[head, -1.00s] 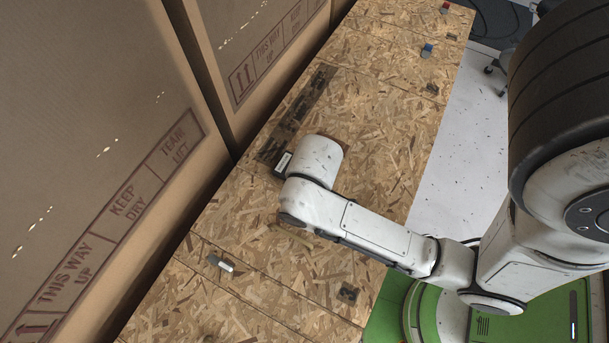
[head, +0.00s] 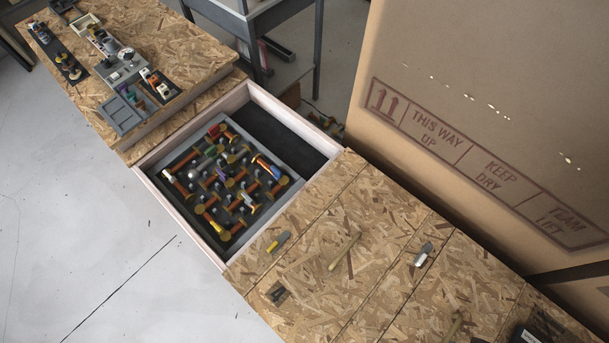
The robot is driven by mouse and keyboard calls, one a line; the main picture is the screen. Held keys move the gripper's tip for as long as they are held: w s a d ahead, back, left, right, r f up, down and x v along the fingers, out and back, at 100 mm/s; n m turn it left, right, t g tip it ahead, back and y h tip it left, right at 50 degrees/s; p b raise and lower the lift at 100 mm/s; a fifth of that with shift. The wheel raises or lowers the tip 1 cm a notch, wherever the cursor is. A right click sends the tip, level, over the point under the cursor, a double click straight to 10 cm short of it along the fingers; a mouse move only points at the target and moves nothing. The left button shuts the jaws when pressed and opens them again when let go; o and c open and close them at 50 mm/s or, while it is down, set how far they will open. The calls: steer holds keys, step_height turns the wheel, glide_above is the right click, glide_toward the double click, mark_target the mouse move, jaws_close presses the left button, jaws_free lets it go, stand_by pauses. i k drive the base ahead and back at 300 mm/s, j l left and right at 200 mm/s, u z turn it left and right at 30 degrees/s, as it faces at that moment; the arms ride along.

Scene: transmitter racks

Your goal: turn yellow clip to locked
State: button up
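The yellow clip (head: 278,242) lies in the head view on the chipboard lid of a crate, just right of the open box. It has a yellow end at the lower left and a grey end at the upper right. It points diagonally across the board, close to a seam between the panels. I cannot read a locked mark on it. My gripper's fingers are not visible. A dark block with a white label (head: 524,335) shows at the bottom right edge, and I cannot tell whether it is part of my arm.
A white-and-grey clip (head: 424,254) sits further right on the chipboard. The open box (head: 250,92) holds a tray of colourful parts. Another bench (head: 165,45) with panels stands at upper left. A tall cardboard carton (head: 480,110) borders the crate. Floor at left is clear.

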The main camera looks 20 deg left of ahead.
mark_target(279, 241)
steer(key=k+u, duration=0.15)
steer(key=u, duration=0.3)
steer(key=k+u, duration=0.15)
steer(key=u, duration=0.3)
